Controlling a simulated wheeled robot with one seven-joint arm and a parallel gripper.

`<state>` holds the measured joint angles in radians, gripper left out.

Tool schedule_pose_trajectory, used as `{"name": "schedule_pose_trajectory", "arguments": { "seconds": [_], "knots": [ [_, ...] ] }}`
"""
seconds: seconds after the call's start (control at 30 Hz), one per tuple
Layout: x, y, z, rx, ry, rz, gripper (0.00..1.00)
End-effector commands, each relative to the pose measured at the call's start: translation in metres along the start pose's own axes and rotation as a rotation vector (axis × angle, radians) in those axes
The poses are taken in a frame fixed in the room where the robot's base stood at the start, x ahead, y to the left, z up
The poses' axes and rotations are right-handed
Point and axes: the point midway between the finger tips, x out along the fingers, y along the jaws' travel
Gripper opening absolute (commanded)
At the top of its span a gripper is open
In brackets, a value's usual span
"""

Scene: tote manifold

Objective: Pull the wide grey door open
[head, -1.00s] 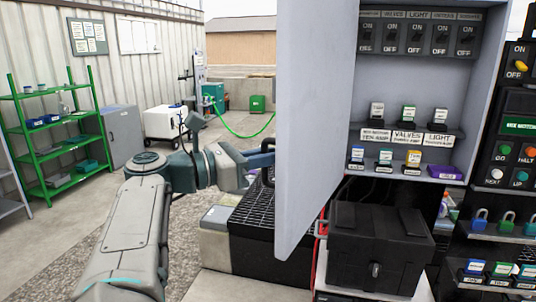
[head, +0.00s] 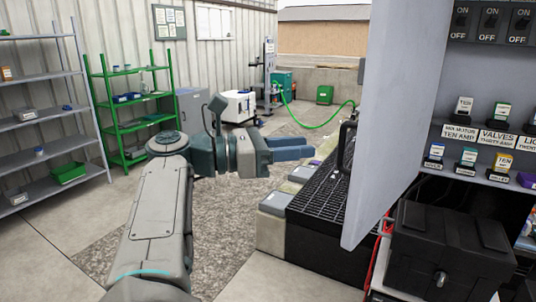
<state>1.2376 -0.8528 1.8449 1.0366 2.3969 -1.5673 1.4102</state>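The wide grey door (head: 395,110) stands swung out from the cabinet, at the right of the head view. I see it at a steep angle, with the shelves inside the cabinet showing to its right. A black handle (head: 346,146) shows at the door's left side, on its outer face. My gripper (head: 296,149) has blue-grey fingers pointing right towards the handle. A visible gap lies between the fingertips and the handle, and nothing shows held. The fingers overlap from this side, so their opening is unclear.
A black grated bench (head: 325,190) lies below and beyond the door. A black box (head: 450,250) stands below the cabinet shelves (head: 485,140). Green shelving (head: 130,110) and grey shelving (head: 45,115) stand at the left. The gravel and concrete floor in between is open.

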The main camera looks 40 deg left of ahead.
Motion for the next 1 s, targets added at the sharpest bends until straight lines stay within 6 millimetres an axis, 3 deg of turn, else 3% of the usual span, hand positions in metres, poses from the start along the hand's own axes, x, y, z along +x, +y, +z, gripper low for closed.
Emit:
{"name": "schedule_pose_trajectory", "arguments": {
  "seconds": [0.1, 0.33, 1.0],
  "knots": [
    [-0.024, 0.001, -0.001, 0.001, -0.002, 0.002, 0.3],
    [-0.049, 0.001, -0.001, -0.001, 0.0, 0.0, 0.3],
    [-0.053, 0.0, -0.001, -0.002, 0.0, 0.0, 0.3]
  ]
}}
